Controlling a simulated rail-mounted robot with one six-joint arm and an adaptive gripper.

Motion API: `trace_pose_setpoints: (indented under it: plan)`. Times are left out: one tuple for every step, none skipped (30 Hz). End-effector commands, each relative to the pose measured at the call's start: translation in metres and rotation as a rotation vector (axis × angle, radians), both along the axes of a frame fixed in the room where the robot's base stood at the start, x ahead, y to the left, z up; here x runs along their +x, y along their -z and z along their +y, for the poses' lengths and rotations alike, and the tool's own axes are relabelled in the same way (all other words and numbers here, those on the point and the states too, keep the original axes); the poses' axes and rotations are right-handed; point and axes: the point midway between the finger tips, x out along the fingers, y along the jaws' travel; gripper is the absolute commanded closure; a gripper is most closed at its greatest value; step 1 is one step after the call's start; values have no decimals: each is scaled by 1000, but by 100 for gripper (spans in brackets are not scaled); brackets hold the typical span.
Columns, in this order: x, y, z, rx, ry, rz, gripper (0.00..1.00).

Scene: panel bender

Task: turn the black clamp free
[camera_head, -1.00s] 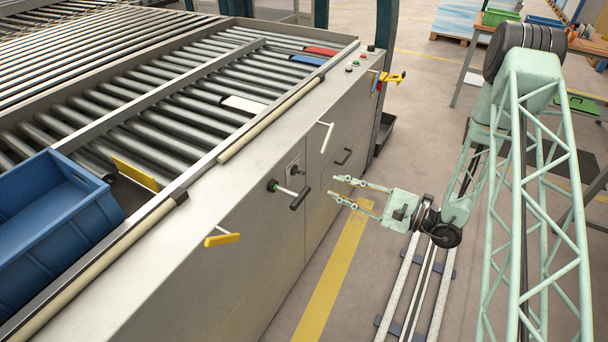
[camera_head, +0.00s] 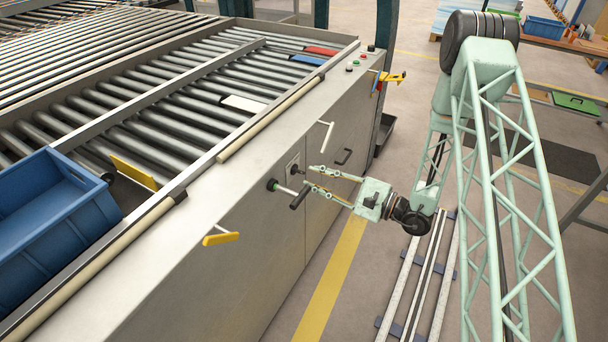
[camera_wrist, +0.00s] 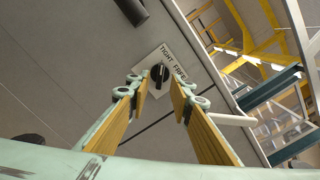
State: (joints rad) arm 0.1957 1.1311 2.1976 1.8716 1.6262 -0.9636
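The black clamp (camera_wrist: 160,72) is a small dark knob on a pale plate lettered TIGHT and FREE, on the grey machine side. In the head view the clamp (camera_head: 296,171) sits right of the black-ended rod. My gripper (camera_head: 314,176) is open, its two fingers pointing left at the panel with the tips close to the clamp. In the wrist view my gripper (camera_wrist: 159,88) has one yellow-padded finger on each side of the clamp, with nothing between the pads. The clamp looks a little beyond the tips; contact is not visible.
The floor beside the machine is clear around the rail (camera_head: 425,270).

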Motion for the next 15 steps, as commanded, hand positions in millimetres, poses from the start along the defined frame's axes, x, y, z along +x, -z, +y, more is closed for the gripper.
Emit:
trace_pose_setpoints:
  plan:
    - [2, 0, 5, 0, -2, -1, 80]
    - [3, 0, 8, 0, -2, -1, 80]
    - [5, 0, 12, 0, -3, -1, 80]
    - [6, 0, 14, 0, -2, -1, 80]
    - [8, 0, 16, 0, -2, -1, 80]
    - [10, 0, 19, 0, -1, -1, 80]
    - [11, 0, 21, 0, -2, -1, 80]
    - [12, 0, 23, 0, -2, -1, 80]
    - [13, 0, 26, 0, -2, -1, 80]
    - [14, 0, 28, 0, -2, -1, 80]
    - [15, 0, 30, 0, -2, -1, 80]
    - [17, 0, 31, 0, -1, -1, 80]
    - [18, 0, 32, 0, -1, -1, 80]
    - [18, 0, 33, 0, -1, -1, 80]
    - [19, 0, 35, 0, -1, -1, 80]
